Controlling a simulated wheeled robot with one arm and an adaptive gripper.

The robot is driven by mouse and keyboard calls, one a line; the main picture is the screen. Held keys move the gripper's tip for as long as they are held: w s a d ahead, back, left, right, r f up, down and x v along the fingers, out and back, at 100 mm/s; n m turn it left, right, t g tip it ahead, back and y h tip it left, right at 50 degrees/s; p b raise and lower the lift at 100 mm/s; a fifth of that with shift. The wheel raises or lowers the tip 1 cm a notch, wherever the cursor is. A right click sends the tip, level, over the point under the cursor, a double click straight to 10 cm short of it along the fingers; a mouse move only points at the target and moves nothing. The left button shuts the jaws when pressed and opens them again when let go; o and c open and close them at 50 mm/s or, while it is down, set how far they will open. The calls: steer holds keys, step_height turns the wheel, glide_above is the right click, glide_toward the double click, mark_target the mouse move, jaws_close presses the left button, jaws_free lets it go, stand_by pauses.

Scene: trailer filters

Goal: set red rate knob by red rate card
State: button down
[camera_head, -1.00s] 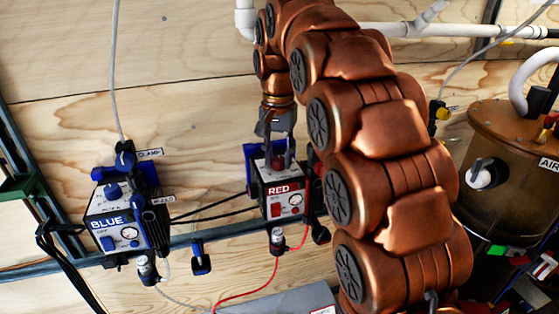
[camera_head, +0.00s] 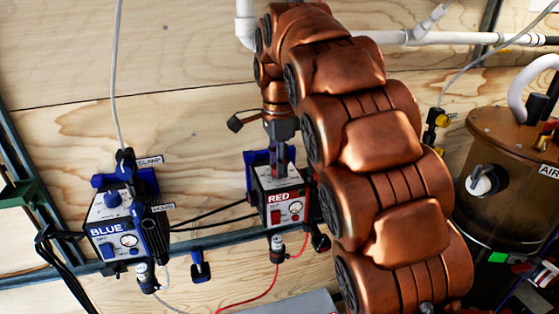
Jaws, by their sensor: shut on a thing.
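The knob's pointer direction cannot be made out. No red rate card can be seen; my arm covers the area right of the box.
The blue pump box (camera_head: 118,232), with a blue knob (camera_head: 112,198) and small labels, stands to the left. A brown tank (camera_head: 500,170) is at the right. White pipe (camera_head: 400,38) runs along the top. A red tube (camera_head: 262,290) hangs below the red box.

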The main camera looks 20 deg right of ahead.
steer(key=m+p, duration=0.2)
steer(key=m, duration=0.4)
steer(key=shift+r, duration=0.2)
steer(key=shift+f+m+p, duration=0.15)
steer(key=shift+m+p, duration=1)
steer(key=shift+m, duration=0.85)
steer(key=c, duration=0.8)
jaws_free()
steer(key=shift+r, duration=3.7)
steer(key=shift+s, duration=0.1)
